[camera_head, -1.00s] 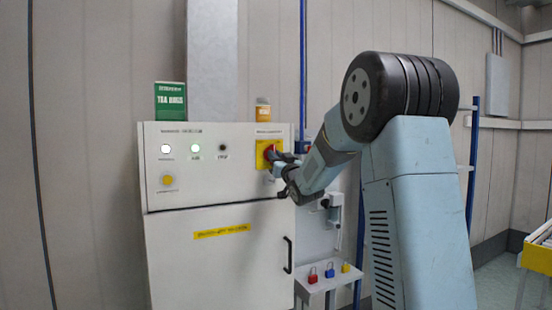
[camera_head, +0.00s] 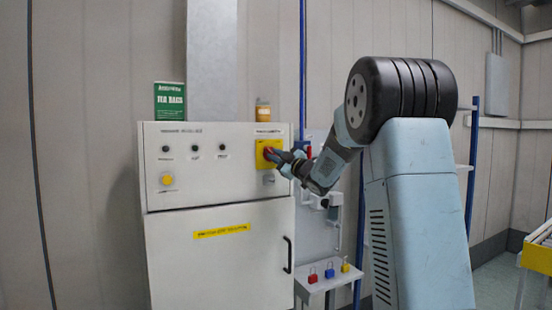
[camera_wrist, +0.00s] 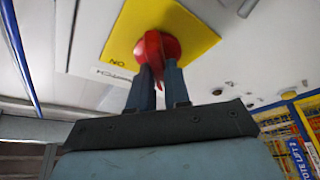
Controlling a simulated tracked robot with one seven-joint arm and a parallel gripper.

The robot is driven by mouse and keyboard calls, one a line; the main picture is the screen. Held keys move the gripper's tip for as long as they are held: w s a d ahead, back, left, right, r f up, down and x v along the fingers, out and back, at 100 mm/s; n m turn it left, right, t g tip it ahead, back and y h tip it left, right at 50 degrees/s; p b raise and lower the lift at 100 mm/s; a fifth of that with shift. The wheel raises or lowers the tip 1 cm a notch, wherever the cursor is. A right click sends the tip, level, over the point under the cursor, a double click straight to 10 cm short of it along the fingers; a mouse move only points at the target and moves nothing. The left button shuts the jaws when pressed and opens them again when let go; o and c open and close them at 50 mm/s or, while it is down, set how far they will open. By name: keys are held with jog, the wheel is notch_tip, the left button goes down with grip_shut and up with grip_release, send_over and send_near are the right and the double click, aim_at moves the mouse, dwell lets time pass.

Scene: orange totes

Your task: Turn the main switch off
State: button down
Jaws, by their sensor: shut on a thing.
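The main switch is a red rotary knob (camera_wrist: 156,46) on a yellow plate (camera_wrist: 196,34), at the upper right of the white cabinet front (camera_head: 215,260). My gripper (camera_wrist: 158,72) is shut on the red knob's handle, one finger on each side of it in the wrist view. In the head view my gripper (camera_head: 276,158) reaches the knob from the right and hides part of it. The yellow plate (camera_head: 261,146) shows around it. The indicator lamps (camera_head: 194,148) at the upper left of the cabinet are dark.
A green tea bags box (camera_head: 169,101) and an orange-labelled jar (camera_head: 263,110) stand on the cabinet. A yellow button (camera_head: 167,180) sits at its left.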

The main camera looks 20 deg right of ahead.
jog(key=n+g, duration=0.2)
jog(key=n, duration=0.2)
jog(key=n+g, duration=0.1)
jog(key=n, duration=0.4)
jog(key=shift+a+f+g, duration=0.1)
jog(key=shift+g, duration=0.3)
jog(key=shift+f+n, duration=0.15)
jog(key=shift+n, duration=0.25)
jog(key=c, duration=1.1)
grip_release()
jog(key=shift+r, duration=0.2)
jog(key=shift+s, duration=0.1)
jog(key=v, duration=1.3)
jog(key=shift+s+d, duration=0.2)
jog(key=shift+d, duration=0.1)
